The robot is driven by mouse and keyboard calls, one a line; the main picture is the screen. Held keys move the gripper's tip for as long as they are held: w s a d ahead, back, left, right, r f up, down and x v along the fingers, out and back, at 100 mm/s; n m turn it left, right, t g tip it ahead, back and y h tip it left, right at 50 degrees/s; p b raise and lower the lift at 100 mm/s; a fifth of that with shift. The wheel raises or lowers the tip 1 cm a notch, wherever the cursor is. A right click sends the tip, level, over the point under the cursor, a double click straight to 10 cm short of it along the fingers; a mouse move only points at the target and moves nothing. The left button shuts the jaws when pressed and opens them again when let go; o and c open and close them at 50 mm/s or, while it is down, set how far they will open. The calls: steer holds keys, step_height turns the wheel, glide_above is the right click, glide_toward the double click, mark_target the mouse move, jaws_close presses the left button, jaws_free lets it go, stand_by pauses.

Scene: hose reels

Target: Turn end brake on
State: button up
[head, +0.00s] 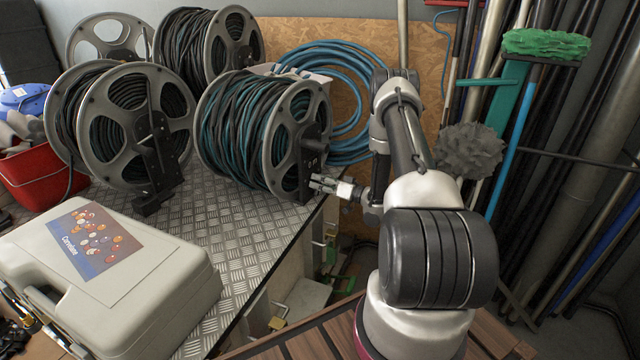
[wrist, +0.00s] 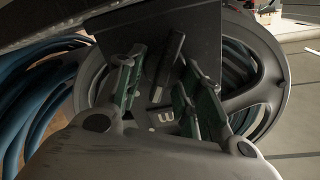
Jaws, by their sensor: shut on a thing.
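The end hose reel (head: 265,135), wound with black and teal hose, stands on the metal bench nearest my arm. Its black bracket (head: 304,165) faces right and bears small white marks. My gripper (head: 318,184) is at the lower part of that bracket. In the wrist view, my gripper (wrist: 160,88) has its green-padded fingers on both sides of a dark, narrow brake lever (wrist: 171,58) and is shut on it. The bracket plate lies close behind the fingers. The exact contact and the brake's setting are hard to tell.
Other hose reels (head: 125,125) stand to the left and behind. A grey case (head: 110,280) lies on the bench (head: 240,235) in front. A coil of blue hose (head: 345,75) hangs behind the reel. Poles and brushes (head: 545,45) stand close on the right.

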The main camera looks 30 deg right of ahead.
steer(key=m, duration=0.6)
steer(key=shift+w+d+f+m, duration=0.1)
steer(key=shift+d+f+m, duration=0.2)
steer(key=m, duration=0.5)
steer(key=shift+d+f, duration=0.1)
steer(key=shift+f, duration=0.2)
steer(key=shift+m, duration=0.3)
steer(key=o, duration=0.9)
steer(key=v, duration=1.2)
steer(key=shift+f, duration=0.1)
